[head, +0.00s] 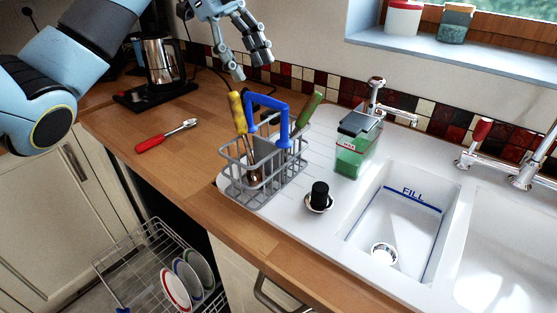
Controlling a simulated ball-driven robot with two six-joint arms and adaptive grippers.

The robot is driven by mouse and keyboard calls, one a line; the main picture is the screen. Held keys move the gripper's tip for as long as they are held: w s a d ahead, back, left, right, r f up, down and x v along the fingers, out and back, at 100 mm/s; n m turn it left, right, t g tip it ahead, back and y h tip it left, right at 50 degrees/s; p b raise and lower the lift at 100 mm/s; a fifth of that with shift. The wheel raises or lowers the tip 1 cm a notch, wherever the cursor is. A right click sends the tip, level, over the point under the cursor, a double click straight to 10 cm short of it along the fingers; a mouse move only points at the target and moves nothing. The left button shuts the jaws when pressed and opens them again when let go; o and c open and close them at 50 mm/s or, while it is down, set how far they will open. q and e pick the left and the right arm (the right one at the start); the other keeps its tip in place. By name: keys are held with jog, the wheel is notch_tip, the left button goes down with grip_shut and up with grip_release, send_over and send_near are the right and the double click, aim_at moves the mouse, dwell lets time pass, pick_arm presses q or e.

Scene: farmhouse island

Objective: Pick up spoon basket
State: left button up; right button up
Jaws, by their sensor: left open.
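The spoon basket (234,190) is a grey wire basket with a blue arched handle (283,125). It stands upright on the left part of the white sink's drainer. A yellow-handled utensil (238,112) and a green-handled utensil (307,111) stick up out of it. My left gripper (250,74) is open and empty, above and behind the basket, with its fingers pointing down. It appears apart from the handle. My right gripper is not in view.
A red-handled tool (164,137) lies on the wooden counter (150,175) to the left. A green soap container (353,154) and a black plug (319,195) are right of the basket. A kettle (162,62) stands at the back left. An open dishwasher rack (135,260) is below.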

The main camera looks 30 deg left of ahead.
aim_at(263, 96)
pick_arm(q)
jog(key=shift+x, duration=1.25)
jog(key=shift+f+p, duration=0.3)
jog(key=p+x, duration=0.1)
jog(key=x, duration=0.3)
jog(key=shift+d+f, duration=0.15)
jog(key=shift+f, duration=0.45)
grip_shut()
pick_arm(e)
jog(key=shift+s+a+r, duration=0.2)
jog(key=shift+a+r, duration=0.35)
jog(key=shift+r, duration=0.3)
